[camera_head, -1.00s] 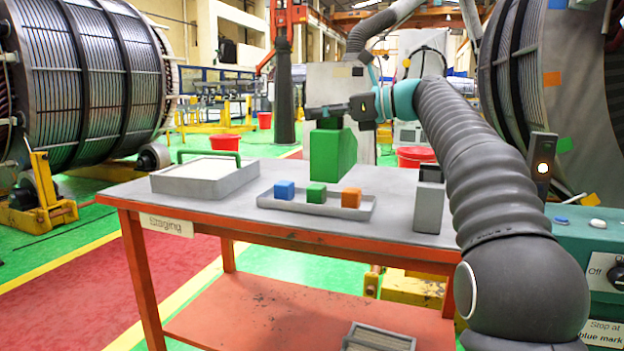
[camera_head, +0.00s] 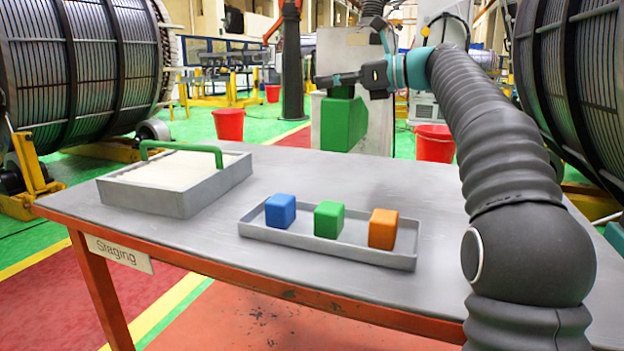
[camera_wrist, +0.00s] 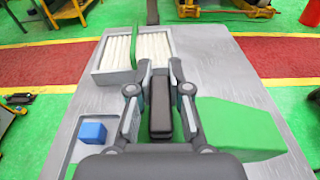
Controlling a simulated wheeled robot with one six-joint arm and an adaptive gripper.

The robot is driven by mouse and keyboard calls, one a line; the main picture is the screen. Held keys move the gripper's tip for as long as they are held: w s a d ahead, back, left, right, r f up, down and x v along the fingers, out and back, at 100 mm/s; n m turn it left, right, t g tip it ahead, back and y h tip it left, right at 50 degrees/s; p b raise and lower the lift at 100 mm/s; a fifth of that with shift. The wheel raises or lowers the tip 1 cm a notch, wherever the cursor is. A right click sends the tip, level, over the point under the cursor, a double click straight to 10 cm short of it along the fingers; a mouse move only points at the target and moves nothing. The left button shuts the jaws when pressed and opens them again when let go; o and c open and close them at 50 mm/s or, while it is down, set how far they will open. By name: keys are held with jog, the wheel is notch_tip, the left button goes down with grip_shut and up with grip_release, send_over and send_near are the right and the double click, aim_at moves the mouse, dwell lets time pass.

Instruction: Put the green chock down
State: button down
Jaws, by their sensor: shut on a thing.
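The green chock (camera_head: 343,122) is a large green block with a narrower top, near the far edge of the grey table (camera_head: 440,190). My gripper (camera_head: 338,79) is above it, shut on its top. In the wrist view, the chock (camera_wrist: 240,128) shows as a green wedge right of my fingers (camera_wrist: 160,100). A dark bar stands between the fingers. I cannot tell whether the chock's underside touches the table.
A grey box with a green handle (camera_head: 180,146) holds white strips at the table's left. A shallow tray (camera_head: 300,240) with blue, green and orange cubes lies in front. Table space between box, tray and chock is clear. Red buckets (camera_head: 434,143) stand behind.

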jog(key=shift+w+a, duration=0.1)
jog(key=s+a+f+b, duration=0.1)
jog(key=s+a+f, duration=0.1)
jog(key=a+f, duration=0.8)
jog(key=shift+s+a+f+b, duration=0.3)
jog(key=shift+s+a+f, duration=0.1)
jog(key=shift+a, duration=0.15)
jog(key=shift+f, duration=0.15)
jog(key=c, duration=1.1)
grip_release()
